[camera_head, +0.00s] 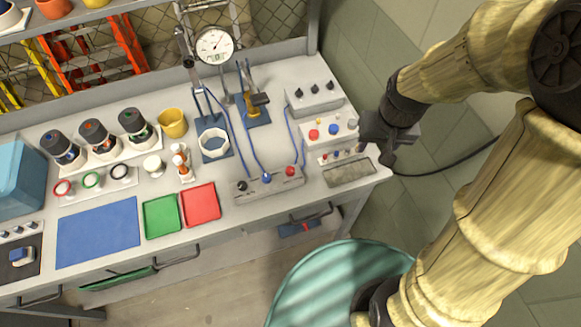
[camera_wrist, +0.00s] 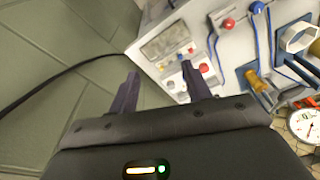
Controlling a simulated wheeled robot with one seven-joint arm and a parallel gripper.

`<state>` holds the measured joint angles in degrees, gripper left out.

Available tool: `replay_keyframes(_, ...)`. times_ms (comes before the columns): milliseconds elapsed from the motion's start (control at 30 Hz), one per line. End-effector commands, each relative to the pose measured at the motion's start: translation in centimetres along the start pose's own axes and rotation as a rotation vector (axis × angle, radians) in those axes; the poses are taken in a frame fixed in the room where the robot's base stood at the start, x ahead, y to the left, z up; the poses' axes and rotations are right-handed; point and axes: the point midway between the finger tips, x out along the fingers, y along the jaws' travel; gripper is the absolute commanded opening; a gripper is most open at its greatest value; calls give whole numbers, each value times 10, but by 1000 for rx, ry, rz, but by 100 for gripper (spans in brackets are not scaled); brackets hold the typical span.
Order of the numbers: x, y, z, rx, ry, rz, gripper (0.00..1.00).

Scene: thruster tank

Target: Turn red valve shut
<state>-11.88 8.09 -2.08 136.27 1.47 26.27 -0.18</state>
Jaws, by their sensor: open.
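The red valve (camera_head: 291,171) is a small red knob on the right end of a grey block (camera_head: 268,186) on the bench. A blue valve and a black knob are on the same block, with blue hoses running to it. In the wrist view the red valve (camera_wrist: 228,24) is at the top, right of the fingers. My gripper (camera_head: 384,158) is at the right edge of the bench, apart from the red valve and to its right. In the wrist view my gripper (camera_wrist: 158,76) has its two fingers spread with nothing between them.
A button panel (camera_head: 328,133) and a grey tray (camera_head: 349,174) lie between my gripper and the valve block. A dial gauge (camera_head: 214,46) stands at the back. A red tray (camera_head: 200,204) and a green tray (camera_head: 161,216) are to the left. A black cable (camera_head: 440,168) hangs right of the bench.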

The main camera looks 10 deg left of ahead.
Motion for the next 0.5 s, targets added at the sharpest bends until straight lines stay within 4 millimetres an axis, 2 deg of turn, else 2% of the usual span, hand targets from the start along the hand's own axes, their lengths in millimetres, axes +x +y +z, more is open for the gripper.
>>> replay_keyframes(33, 11, -22, -13, -55, -22, -9, 49)
replay_keyframes(100, 21, -51, -28, -119, -50, -18, 49)
replay_keyframes(300, 49, -139, -52, -295, -124, -26, 49)
replay_keyframes(400, 59, -172, -54, -357, -148, -25, 49)
replay_keyframes(500, 63, -190, -54, -391, -160, -23, 49)
